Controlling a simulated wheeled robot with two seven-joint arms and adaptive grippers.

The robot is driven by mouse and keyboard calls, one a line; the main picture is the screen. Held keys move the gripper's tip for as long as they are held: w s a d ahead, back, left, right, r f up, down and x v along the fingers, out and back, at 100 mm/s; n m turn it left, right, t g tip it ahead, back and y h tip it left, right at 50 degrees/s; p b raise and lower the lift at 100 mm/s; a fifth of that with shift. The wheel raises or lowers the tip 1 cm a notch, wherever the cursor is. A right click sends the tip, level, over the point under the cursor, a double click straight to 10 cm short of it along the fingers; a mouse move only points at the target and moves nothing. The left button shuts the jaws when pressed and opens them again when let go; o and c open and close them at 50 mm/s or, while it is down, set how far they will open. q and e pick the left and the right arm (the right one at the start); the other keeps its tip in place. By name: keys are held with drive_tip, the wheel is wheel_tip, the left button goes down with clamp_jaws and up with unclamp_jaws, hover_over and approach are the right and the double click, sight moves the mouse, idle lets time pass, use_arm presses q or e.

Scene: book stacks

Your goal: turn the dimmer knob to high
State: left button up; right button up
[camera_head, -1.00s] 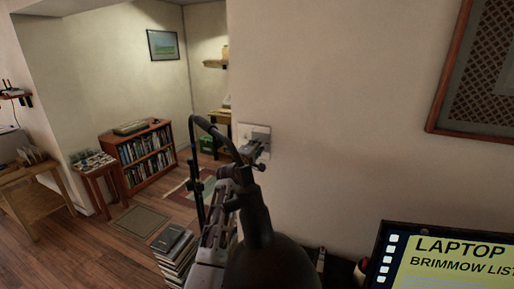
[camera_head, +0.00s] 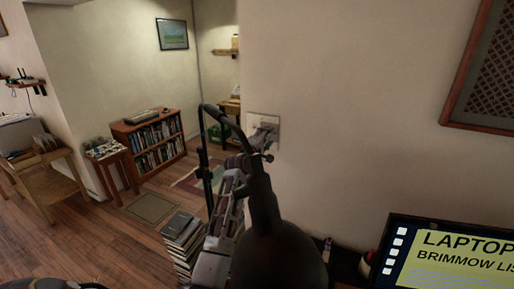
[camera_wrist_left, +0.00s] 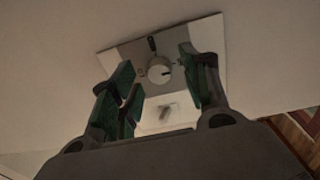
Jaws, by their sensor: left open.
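The dimmer's pale square wall plate (camera_head: 257,119) is on the wall, near the middle of the head view. In the left wrist view the plate (camera_wrist_left: 207,40) is tilted, with a round white knob (camera_wrist_left: 158,75) at its middle. A small dark mark shows at the knob's right side. My left gripper (camera_wrist_left: 158,88) is open, its green-padded fingers on either side of the knob; I cannot tell whether they touch it. In the head view the gripper (camera_head: 264,138) is in front of the plate and hides the knob. My right gripper is not in view.
A black desk lamp (camera_head: 268,228) stands close in front of my left arm and hides part of it. A laptop (camera_head: 450,262) is at the lower right. A book stack (camera_head: 182,237) is at the lower left, and a bookcase (camera_head: 155,143) is beyond.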

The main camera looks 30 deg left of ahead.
use_arm(q)
drive_tip(key=s, duration=1.1)
drive_tip(key=shift+s+d+f, duration=0.2)
drive_tip(key=shift+d+f, duration=0.05)
drive_tip(key=shift+d, duration=0.15)
drive_tip(key=shift+f, duration=0.1)
idle(0.6)
